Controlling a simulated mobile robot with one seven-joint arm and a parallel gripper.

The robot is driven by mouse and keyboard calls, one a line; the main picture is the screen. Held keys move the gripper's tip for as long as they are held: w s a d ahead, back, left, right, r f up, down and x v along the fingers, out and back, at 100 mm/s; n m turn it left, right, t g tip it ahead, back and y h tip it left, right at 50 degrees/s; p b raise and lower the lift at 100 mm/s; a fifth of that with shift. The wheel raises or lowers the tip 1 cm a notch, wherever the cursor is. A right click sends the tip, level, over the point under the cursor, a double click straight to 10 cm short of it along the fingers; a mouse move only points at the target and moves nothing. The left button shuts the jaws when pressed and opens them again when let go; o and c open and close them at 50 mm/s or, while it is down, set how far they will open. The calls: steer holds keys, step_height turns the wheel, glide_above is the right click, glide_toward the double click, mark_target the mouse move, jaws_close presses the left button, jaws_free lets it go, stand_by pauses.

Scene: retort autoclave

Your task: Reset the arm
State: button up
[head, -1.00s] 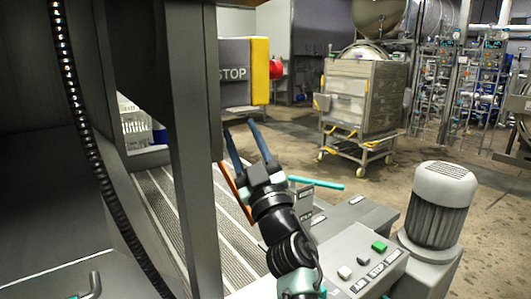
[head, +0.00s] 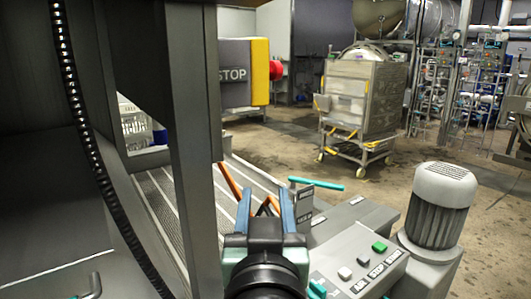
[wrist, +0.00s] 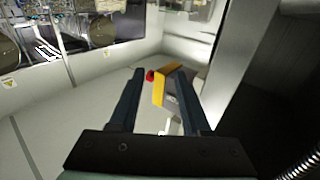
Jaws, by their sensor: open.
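My gripper (head: 267,210) is at the lower middle of the head view, with its two blue-grey fingers apart and nothing between them. In the wrist view my gripper (wrist: 157,85) also shows open and empty. The arm is foreshortened in the head view, rising from the bottom edge beside the dark upright post (head: 180,130). The yellow and grey STOP box (head: 240,75) with its red button (head: 276,70) is above and beyond the fingers. In the wrist view the box (wrist: 170,85) appears between and beyond the fingertips.
A button panel (head: 362,265) with green and white buttons and a grey motor (head: 439,210) stand right of my gripper. A teal bar (head: 316,184) lies behind it. A metal cart (head: 360,100) stands farther back. Open floor (head: 480,210) lies to the right.

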steer(key=s+r+t, duration=0.4)
steer(key=s+r, duration=0.2)
steer(key=r, duration=0.4)
steer(key=s+r+t, duration=0.4)
steer(key=s+r, duration=0.1)
steer(key=r, duration=0.5)
step_height(320, 180, up, 20)
steer(key=s+p, duration=0.1)
steer(key=p, duration=1.7)
steer(key=shift+f+t+p, duration=0.15)
steer(key=shift+t+p, duration=0.15)
steer(key=shift+t, duration=0.1)
steer(key=shift+s, duration=0.15)
